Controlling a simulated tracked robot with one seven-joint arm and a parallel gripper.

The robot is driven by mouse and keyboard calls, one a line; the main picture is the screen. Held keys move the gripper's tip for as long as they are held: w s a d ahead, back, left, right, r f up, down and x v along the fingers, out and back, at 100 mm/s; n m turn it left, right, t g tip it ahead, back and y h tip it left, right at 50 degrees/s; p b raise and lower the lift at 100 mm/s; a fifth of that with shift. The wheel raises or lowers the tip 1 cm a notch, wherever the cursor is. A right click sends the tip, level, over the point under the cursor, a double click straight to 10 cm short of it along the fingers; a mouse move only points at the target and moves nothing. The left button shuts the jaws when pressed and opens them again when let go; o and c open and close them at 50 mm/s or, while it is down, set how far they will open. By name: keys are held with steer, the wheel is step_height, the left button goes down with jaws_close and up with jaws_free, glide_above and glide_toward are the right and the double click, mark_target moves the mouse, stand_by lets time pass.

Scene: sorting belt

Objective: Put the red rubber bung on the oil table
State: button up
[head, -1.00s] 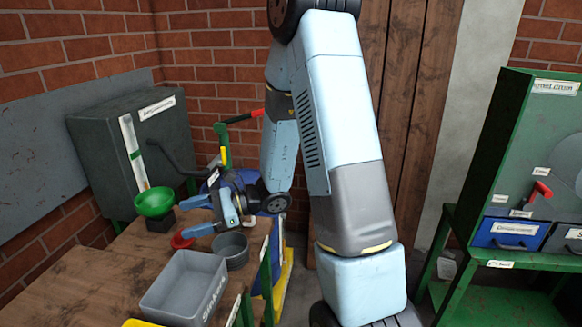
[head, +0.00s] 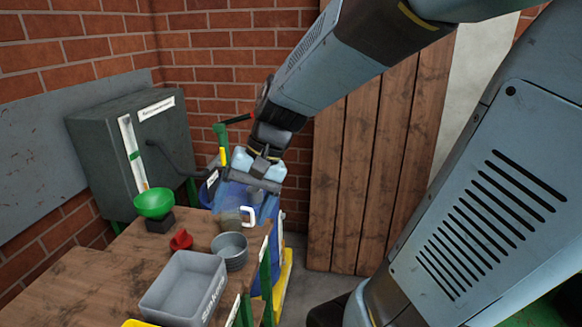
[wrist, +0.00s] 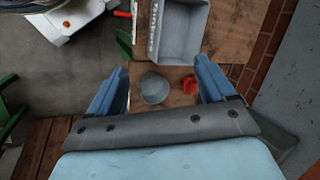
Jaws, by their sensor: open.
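The red rubber bung (head: 181,240) sits on the wooden table (head: 95,277), between the green funnel and the round grey tin. In the wrist view the bung (wrist: 189,86) shows beside the right finger, partly close to its edge. My gripper (wrist: 160,72) is open and empty, its two blue fingers spread, with the round tin seen between them. In the head view my gripper (head: 252,200) points down to the right of the bung, in front of a blue drum that its fingers blend with. No readable label shows which table is the oil table.
The round grey tin (head: 230,252) stands right of the bung. A grey labelled bin (head: 168,293) is in front, and a green funnel (head: 154,204) stands on a dark block behind. A dark grey cabinet (head: 160,140) is at the back left. Bare tabletop lies at the left.

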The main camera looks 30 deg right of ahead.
steer(key=s+d+r+n+t+h, duration=0.3)
steer(key=d+r+t+h, duration=0.2)
steer(key=d+r, duration=0.3)
steer(key=shift+s+d, duration=0.3)
